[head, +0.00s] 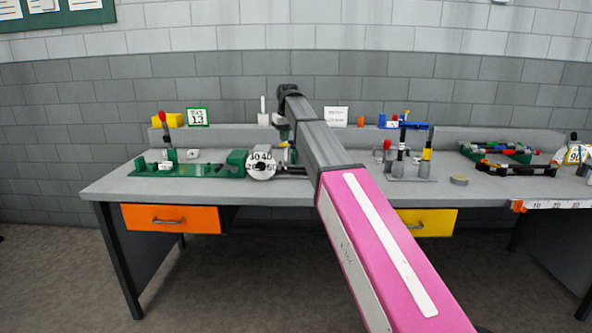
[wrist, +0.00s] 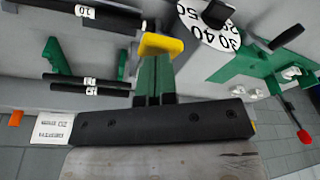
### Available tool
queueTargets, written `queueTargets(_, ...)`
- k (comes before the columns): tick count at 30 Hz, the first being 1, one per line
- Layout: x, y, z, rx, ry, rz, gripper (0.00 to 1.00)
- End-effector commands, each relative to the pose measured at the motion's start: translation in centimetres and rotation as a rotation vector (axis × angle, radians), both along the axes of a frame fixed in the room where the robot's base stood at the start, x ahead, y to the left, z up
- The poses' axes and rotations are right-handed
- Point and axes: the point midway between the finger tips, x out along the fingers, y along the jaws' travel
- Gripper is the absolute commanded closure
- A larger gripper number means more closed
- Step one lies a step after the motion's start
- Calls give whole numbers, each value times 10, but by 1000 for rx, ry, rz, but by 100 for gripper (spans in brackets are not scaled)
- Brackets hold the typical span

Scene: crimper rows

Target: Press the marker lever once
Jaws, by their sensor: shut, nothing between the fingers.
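My gripper (head: 285,145) is shut and empty, held above the bench just right of the white dial (head: 261,165). Its green fingers with yellow tips (wrist: 162,46) show in the wrist view, below and left of the dial (wrist: 212,25). A green device (head: 190,170) with an upright lever (head: 163,120), red-tipped, stands left of the dial. The red tip (wrist: 304,136) shows at the right of the wrist view, apart from my fingers. A black handle (wrist: 288,37) is above it. I cannot read which lever is labelled marker.
Grey bench (head: 110,187) with a raised back shelf. A card (head: 198,116) and yellow block (head: 168,119) stand at left. Right of my arm are a station with knobbed levers (head: 428,140) and a green rack (head: 500,152). Black rods (wrist: 85,80) lie near my fingers.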

Motion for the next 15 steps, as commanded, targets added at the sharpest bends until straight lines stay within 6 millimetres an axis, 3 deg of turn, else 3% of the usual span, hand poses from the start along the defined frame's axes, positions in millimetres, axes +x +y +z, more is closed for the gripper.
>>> queueTargets(15, 1, 0, 36, 0, 0, 0, 100)
